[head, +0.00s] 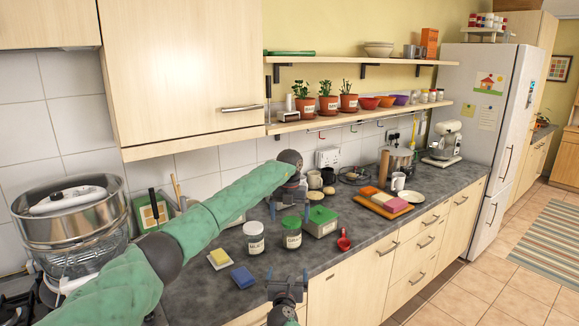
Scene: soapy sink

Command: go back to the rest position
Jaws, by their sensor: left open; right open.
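My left arm, in a green padded sleeve, reaches in from the left across the head view. Its gripper (290,203) hangs at the wrist over the back of the dark counter (350,262), behind the jars. Its fingers are small and partly hidden; it is open, and I see nothing held in it. My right gripper (287,279) is at the bottom middle, in front of the counter's front edge. Its two fingers stand apart with nothing between them.
Near the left gripper stand a white-lidded jar (254,242), a green-lidded jar (291,237) and a green-lidded box (320,222). Floor is clear at right.

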